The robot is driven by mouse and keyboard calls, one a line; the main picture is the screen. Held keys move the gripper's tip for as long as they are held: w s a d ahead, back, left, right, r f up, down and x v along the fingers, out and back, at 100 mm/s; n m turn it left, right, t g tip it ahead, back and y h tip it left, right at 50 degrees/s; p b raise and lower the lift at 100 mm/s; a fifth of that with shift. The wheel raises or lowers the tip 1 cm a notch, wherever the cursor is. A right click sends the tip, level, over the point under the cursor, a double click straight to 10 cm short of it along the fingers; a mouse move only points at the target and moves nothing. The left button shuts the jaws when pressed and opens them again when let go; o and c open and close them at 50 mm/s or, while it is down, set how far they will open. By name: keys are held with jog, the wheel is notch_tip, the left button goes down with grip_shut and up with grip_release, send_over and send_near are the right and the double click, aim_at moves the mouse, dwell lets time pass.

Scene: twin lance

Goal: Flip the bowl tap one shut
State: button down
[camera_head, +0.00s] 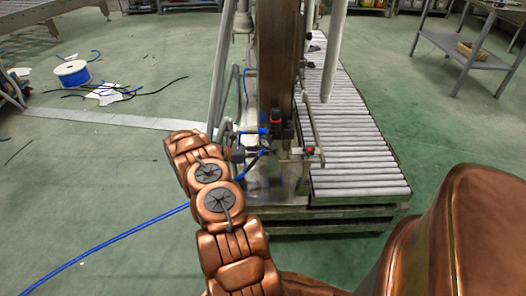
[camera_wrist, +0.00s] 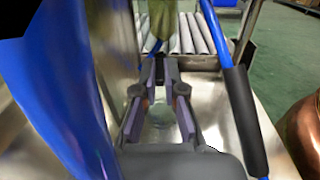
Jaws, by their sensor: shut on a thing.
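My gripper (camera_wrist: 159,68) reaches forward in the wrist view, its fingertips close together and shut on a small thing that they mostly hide. This is where the bowl tap's lever seems to be, but its shape and angle cannot be made out. An olive-coloured piece (camera_wrist: 160,22) shows just beyond the fingertips. In the head view my copper arm reaches to the metal machine (camera_head: 277,65), and the gripper is hard to separate from the fittings there. A small red-topped fitting (camera_head: 276,116) sits on the machine's front.
In the wrist view a broad blue part (camera_wrist: 62,85) stands close on the left and a blue hose with a black sleeve (camera_wrist: 243,112) on the right. A roller conveyor (camera_head: 358,150) lies right of the machine. A cable spool (camera_head: 72,73) is on the floor at left.

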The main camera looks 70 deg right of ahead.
jog(key=shift+w+d+m+g+y, duration=0.15)
jog(key=shift+w+m+g+y, duration=0.2)
jog(key=shift+y, duration=0.25)
jog(key=shift+d+r, duration=0.1)
jog(key=shift+d, duration=0.05)
jog(key=c, duration=1.3)
grip_release()
jog(key=shift+s+m, duration=0.1)
jog(key=shift+m, duration=0.15)
jog(key=shift+o, duration=0.2)
jog(key=shift+s+y, duration=0.1)
jog(key=shift+y, duration=0.2)
jog(key=v, duration=0.7)
jog(key=shift+w, duration=0.25)
